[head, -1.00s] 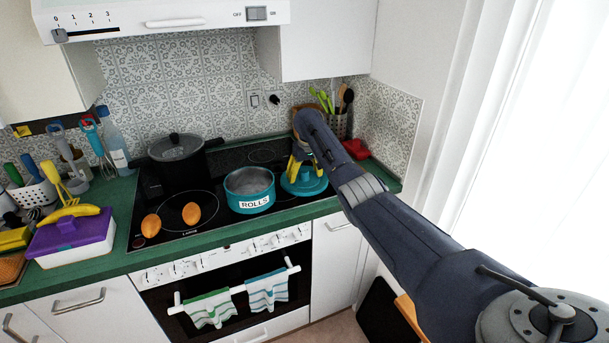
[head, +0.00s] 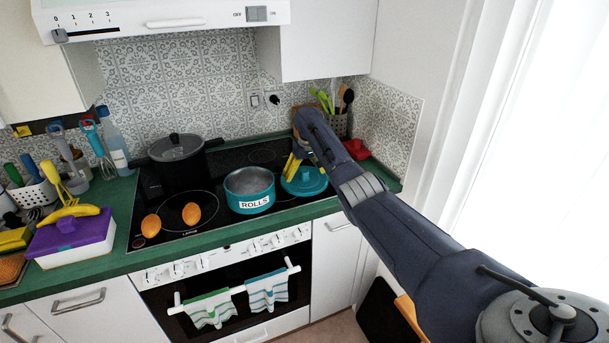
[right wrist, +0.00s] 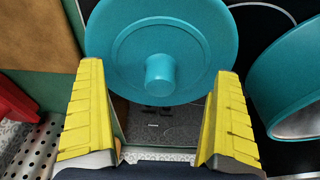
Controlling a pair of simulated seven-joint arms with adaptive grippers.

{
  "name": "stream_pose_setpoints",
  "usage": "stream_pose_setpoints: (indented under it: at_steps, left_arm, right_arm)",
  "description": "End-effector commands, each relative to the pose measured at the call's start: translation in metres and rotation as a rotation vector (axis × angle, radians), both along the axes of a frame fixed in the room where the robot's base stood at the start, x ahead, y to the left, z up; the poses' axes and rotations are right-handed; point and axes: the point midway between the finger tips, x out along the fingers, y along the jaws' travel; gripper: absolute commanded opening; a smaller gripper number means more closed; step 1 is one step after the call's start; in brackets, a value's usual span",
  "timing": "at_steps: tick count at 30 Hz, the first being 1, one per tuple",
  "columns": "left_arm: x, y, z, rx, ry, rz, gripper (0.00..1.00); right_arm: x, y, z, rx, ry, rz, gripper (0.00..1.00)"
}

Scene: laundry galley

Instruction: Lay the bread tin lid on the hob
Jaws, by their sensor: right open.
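The bread tin lid (head: 312,184) is a round teal disc with a knob. It lies flat, knob up, at the right end of the black hob (head: 170,222). It also shows in the right wrist view (right wrist: 112,35). The teal tin marked ROLLS (head: 262,181) stands just left of it on the hob, open at the top. My right gripper (head: 293,168) is open and empty, above and behind the lid. In the right wrist view its yellow fingers stand wide apart on either side of the knob, clear of it. My left gripper is not in view.
A dark lidded pot (head: 175,160) stands at the back left of the hob. Two brown egg-shaped things (head: 191,213) lie at its front left. A utensil holder (head: 338,126) and a red object (head: 355,149) are at the back right. A purple-lidded box (head: 85,235) stands at the left.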

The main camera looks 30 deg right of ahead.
Motion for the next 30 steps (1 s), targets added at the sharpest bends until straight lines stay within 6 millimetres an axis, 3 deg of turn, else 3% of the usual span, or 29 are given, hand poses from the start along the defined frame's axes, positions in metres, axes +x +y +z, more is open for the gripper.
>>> stream_pose_setpoints:
  at_steps: [30]
  left_arm:
    - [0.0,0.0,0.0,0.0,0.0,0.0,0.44]
  right_arm:
    - [0.0,0.0,0.052,0.001,-0.001,0.001,1.0]
